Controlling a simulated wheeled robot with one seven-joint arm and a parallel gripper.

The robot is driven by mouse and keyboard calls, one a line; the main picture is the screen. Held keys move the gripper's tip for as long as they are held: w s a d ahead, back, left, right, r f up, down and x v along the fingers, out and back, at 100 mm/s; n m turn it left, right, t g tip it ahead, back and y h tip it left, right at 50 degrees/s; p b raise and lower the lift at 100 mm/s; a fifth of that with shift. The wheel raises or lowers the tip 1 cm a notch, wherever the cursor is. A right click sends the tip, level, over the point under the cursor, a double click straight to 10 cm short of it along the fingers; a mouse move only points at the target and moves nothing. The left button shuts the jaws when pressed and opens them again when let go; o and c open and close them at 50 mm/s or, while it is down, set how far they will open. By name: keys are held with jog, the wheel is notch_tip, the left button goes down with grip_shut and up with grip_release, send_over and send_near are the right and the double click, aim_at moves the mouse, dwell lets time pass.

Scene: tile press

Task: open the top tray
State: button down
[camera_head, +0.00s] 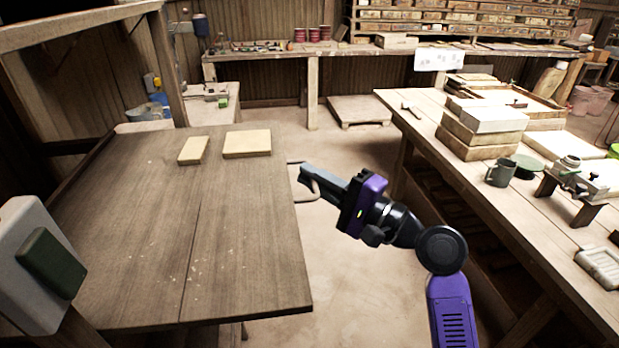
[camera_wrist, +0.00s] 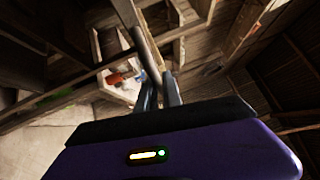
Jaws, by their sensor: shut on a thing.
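My gripper (camera_head: 304,176) is shut on a thin grey metal handle (camera_head: 296,163), a bent bar at the right edge of the dark wooden top (camera_head: 240,230). In the wrist view, the handle (camera_wrist: 146,48) runs as a bar between the fingers of my gripper (camera_wrist: 160,88). The fingers cover part of the handle in the head view. A drawer or tray front under the wooden top is not visible from here, so I cannot tell how far the tray is out.
Two pale boards (camera_head: 246,143) lie on the wooden top. A grey box with a green pad (camera_head: 50,262) stands at the near left. A workbench (camera_head: 545,215) at the right holds stacked boxes (camera_head: 478,135), a mug (camera_head: 500,173) and tools. Open floor (camera_head: 345,270) lies between.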

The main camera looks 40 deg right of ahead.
jog(key=shift+f, duration=0.1)
jog(key=c, duration=1.5)
grip_release()
jog(key=s+d+f+b, duration=0.1)
jog(key=s, duration=0.6)
jog(key=shift+s+b, duration=0.3)
jog(key=shift+b, duration=0.05)
